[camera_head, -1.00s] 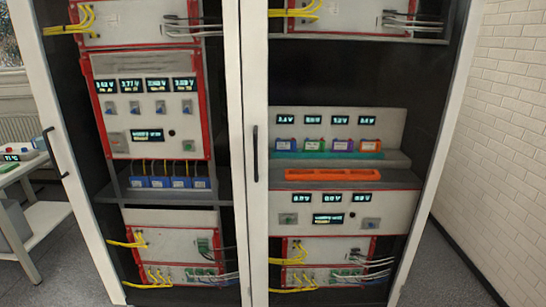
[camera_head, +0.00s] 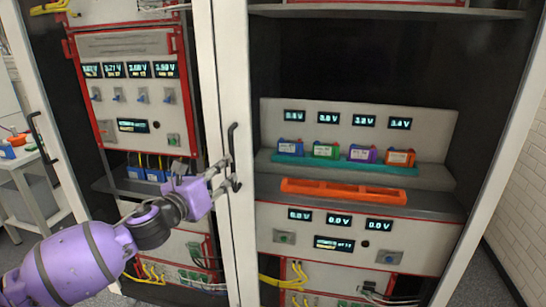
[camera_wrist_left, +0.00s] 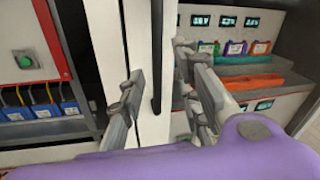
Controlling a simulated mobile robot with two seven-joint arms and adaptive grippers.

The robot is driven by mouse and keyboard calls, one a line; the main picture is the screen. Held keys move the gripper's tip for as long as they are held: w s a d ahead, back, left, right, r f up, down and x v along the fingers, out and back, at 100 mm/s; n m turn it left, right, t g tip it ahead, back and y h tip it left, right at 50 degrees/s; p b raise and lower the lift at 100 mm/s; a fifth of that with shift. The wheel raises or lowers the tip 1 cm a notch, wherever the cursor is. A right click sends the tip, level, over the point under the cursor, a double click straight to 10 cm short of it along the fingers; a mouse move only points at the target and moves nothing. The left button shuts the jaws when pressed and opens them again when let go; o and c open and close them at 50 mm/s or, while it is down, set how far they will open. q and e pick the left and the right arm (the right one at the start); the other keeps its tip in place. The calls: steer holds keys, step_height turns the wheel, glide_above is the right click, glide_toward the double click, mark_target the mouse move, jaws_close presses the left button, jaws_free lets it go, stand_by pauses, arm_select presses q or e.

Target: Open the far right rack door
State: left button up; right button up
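The right rack door (camera_head: 233,70) has a white frame and looks closed, with the rack contents visible behind it. Its dark vertical handle (camera_head: 234,150) is on the left edge of the door. My left gripper (camera_head: 228,174) is at the lower part of this handle. In the left wrist view the handle (camera_wrist_left: 156,50) stands between the two spread fingers of my left gripper (camera_wrist_left: 159,75), with gaps visible on both sides. My right gripper does not show in either view.
The left rack door has its own dark handle (camera_head: 42,138) at its left side. Inside the right rack are several coloured batteries (camera_head: 325,151) and an orange tray (camera_head: 343,189). A white brick wall (camera_head: 525,190) is at the right, and a white table (camera_head: 35,165) at the left.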

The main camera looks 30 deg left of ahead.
arm_select(q)
steer(key=w+m, duration=0.1)
steer(key=w, duration=0.3)
steer(key=w+m, duration=0.1)
steer(key=w, duration=0.2)
steer(key=shift+a+m, duration=0.3)
steer(key=shift+a, duration=0.05)
steer(key=shift+w, duration=0.15)
steer(key=c, duration=0.8)
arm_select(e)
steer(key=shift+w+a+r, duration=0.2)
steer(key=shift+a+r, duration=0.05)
